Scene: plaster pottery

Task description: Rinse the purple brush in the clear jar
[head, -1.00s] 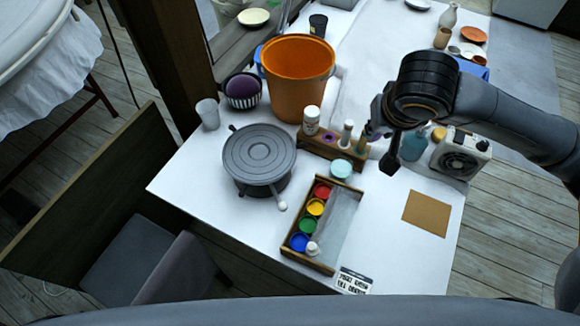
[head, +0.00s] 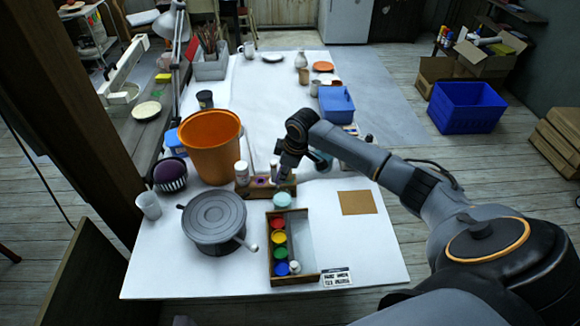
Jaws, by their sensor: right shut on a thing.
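My right gripper (head: 282,176) is shut at the right end of the wooden brush holder (head: 257,190). What it grips is hidden, so I cannot tell if it is the purple brush. A purple-ringed spot (head: 262,181) shows on the holder. A translucent cup (head: 148,206) stands at the table's left edge. A bluish see-through jar (head: 320,160) stands partly hidden behind my right arm. I cannot tell which of these two is the clear jar. My left gripper is not in view.
An orange bucket (head: 208,150) and a grey banding wheel (head: 213,222) stand left of the holder. A paint box (head: 308,262) and a turquoise-lidded pot (head: 282,200) are in front. A brown square (head: 355,203) lies at the right. The table's front right is clear.

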